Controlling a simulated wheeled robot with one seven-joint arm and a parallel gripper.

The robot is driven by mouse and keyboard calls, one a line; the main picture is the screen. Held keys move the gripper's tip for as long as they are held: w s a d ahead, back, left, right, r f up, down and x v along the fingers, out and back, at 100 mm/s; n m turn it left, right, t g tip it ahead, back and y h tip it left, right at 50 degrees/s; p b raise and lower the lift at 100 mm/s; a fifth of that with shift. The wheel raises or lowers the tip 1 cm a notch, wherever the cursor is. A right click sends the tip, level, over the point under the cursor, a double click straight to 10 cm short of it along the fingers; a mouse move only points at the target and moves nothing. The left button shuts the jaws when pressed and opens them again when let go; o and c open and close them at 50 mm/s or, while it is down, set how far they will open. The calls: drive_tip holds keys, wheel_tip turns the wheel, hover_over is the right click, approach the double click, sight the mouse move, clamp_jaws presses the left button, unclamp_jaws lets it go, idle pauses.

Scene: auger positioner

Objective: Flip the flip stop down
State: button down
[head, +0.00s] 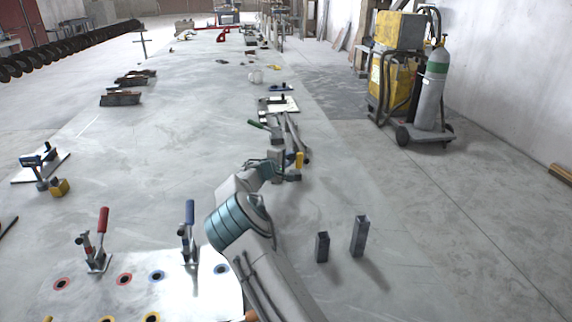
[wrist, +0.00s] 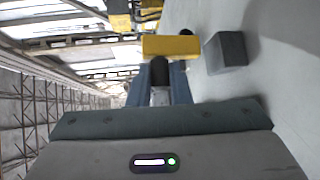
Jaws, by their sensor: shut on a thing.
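The flip stop appears to be the yellow piece (head: 299,159) on the grey metal fixture in the head view. In the wrist view it shows as a yellow bar (wrist: 171,45) lying across, just beyond the fingertips. My gripper (wrist: 159,75) reaches the fixture, its two blue-grey fingers close together around a narrow dark part just below the yellow bar. That part seems to belong to the flip stop, though the exact contact is hidden. In the head view my arm's wrist covers part of the fixture, and the fingertips are hard to make out.
A dark grey block (wrist: 226,52) stands close right of the yellow bar in the wrist view. Two grey posts (head: 359,237) (head: 322,247) stand right of my arm. Toggle clamps with red (head: 103,220) and blue (head: 189,214) handles stand left.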

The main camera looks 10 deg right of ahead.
sight(302, 154)
drive_tip(key=shift+d+r+m+g+y, duration=0.3)
drive_tip(key=shift+d+m+g+y, duration=0.1)
drive_tip(key=shift+d+m+y, duration=0.25)
drive_tip(key=shift+d+r+m+g+y, duration=0.35)
drive_tip(key=shift+d+m+y, duration=0.3)
drive_tip(key=shift+d+y, duration=0.2)
drive_tip(key=shift+d+r+m+g+y+p, duration=0.25)
drive_tip(key=shift+d+m+y+p, duration=0.55)
drive_tip(key=shift+y+p, duration=0.3)
drive_tip(key=d+y+p, duration=0.1)
drive_tip(key=p, duration=0.1)
drive_tip(key=d+f+m+y+p, duration=0.1)
drive_tip(key=y+p, duration=0.1)
drive_tip(key=d+m+y+p, duration=0.1)
drive_tip(key=p, duration=0.1)
drive_tip(key=shift+d+f, duration=0.3)
drive_tip(key=shift+d, duration=0.05)
drive_tip(key=f+y, duration=0.1)
drive_tip(key=d+m+y, duration=0.1)
drive_tip(key=shift+d+f+m+y, duration=0.1)
drive_tip(key=shift+f+m+y, duration=0.2)
drive_tip(key=shift+f+y, duration=0.1)
drive_tip(key=shift+d+f+y, duration=0.1)
drive_tip(key=shift+f+y, duration=0.05)
drive_tip(key=shift+y, duration=0.15)
